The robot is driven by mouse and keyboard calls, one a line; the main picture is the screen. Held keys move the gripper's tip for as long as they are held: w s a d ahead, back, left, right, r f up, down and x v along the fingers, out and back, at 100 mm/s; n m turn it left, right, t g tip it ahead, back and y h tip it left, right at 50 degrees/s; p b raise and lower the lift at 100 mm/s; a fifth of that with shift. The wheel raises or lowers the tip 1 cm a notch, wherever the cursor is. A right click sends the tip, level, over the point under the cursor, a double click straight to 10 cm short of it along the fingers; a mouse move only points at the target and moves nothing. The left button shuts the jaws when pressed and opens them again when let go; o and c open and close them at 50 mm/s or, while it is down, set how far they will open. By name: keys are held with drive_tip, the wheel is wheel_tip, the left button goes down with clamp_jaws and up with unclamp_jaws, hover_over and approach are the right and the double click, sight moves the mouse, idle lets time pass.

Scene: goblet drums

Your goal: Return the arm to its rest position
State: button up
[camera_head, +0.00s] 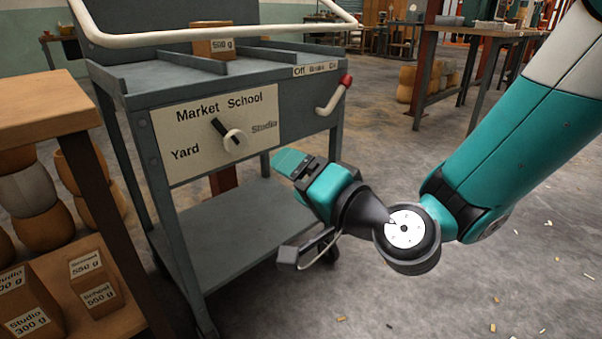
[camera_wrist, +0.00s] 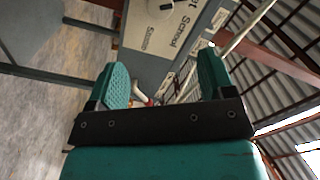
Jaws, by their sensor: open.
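My gripper (camera_head: 291,163) is at the end of my teal arm, in front of the right part of a grey cart (camera_head: 205,255). It also shows in the wrist view (camera_wrist: 164,82), where its two teal fingers stand apart with nothing between them. The arm comes in from the upper right and bends at a dark wrist joint. In the head view the gripper overlaps the space below the cart's front panel; I cannot tell the exact gap.
The cart has a dial (camera_head: 233,138) on a white labelled panel and a red-tipped lever (camera_head: 333,95). A labelled box (camera_head: 213,47) sits on top. A wooden bench (camera_head: 40,108) stands at left, with labelled boxes below.

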drive_tip(key=s+d+r+n+g+p, duration=0.2)
drive_tip(key=s+r+n+g+p, duration=0.4)
drive_tip(key=s+n+g, duration=0.2)
drive_tip(key=s+d+r+n+g+h+p, duration=0.1)
drive_tip(key=s+d+r+g+h+p, duration=0.2)
drive_tip(key=s+d, duration=0.4)
drive_tip(key=s+d+r+n+g+h+p, duration=0.1)
drive_tip(key=s+d+r+g+h+p, duration=0.2)
drive_tip(key=d+h, duration=0.4)
wheel_tip(320, 180, up, 36)
drive_tip(key=t+y+p, duration=0.1)
drive_tip(key=p, duration=3.5)
drive_tip(key=shift+s+d+f+p, duration=0.25)
drive_tip(key=shift+s+d+p, duration=0.05)
drive_tip(key=shift+s+p, duration=0.15)
